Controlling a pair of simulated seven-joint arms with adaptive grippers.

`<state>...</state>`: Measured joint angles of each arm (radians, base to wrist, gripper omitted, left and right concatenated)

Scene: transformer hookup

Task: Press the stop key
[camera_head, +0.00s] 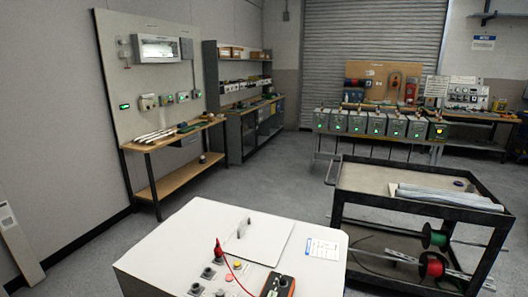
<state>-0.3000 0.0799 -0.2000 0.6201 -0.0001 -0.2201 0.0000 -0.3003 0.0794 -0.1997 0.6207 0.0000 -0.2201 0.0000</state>
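A white control cabinet (170,246) stands at the bottom centre. Its sloped front face carries a small red button (228,277), a yellow button (237,265) and several black knobs (208,272). No lettering on the buttons is readable, so I cannot tell which one is the stop key. A red plug (218,248) with a red lead stands at the upper left of the controls. A black and orange handheld instrument (278,286) lies at their right, cut off by the lower edge. Neither of my grippers is in view.
A black cart (400,222) with red and green cable reels stands at right. A row of grey boxes with green lights (377,124) is behind it. A wooden workbench (170,138) stands at left. The floor (262,183) between them is clear.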

